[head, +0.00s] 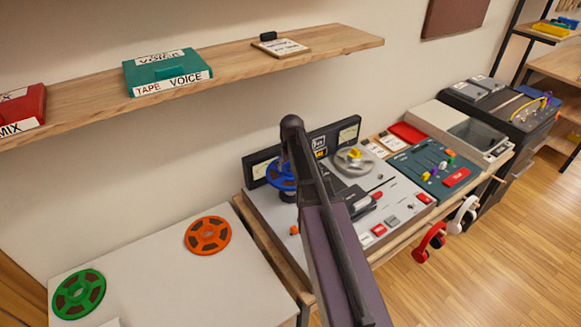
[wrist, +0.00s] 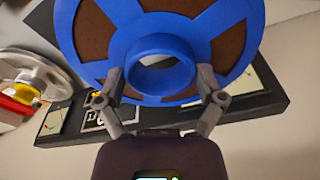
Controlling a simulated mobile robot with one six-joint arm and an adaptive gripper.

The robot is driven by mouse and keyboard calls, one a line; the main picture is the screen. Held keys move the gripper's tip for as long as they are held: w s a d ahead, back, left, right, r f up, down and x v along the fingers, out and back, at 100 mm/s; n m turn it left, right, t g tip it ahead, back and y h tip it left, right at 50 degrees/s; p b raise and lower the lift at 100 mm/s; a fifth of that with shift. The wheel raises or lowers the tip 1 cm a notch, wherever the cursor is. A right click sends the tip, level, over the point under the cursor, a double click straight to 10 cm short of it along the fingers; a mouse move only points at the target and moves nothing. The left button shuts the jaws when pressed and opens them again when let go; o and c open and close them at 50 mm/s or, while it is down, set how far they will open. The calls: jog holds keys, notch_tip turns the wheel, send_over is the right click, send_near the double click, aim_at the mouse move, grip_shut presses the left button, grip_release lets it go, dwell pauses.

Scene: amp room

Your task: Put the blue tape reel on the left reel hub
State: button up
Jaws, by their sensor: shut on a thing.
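The blue tape reel (head: 274,174) is at the left side of the tape machine (head: 264,205) in the head view, partly covered by my arm. In the wrist view the blue reel (wrist: 225,50) fills the top, with brown tape in its windows and a raised centre ring. My gripper (wrist: 160,78) is shut on that ring, one finger on each side. The left reel hub cannot be made out; the reel and my arm cover that area. I cannot tell whether the reel is on the hub or above it. A grey reel (head: 362,163) sits on the machine's right side.
An orange reel (head: 222,236) and a green reel (head: 67,294) lie on the white table (head: 150,265) at left. A mixer (head: 437,172) stands right of the machine. The wall shelf (head: 235,75) holds tape boxes. Red headphones (head: 427,242) hang in front.

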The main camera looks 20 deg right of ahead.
jog(key=shift+f+b, duration=2.15)
jog(key=shift+f, duration=0.2)
jog(key=shift+f+b, duration=2.2)
dwell(0.4)
jog(key=o, duration=1)
jog(key=shift+r, duration=0.2)
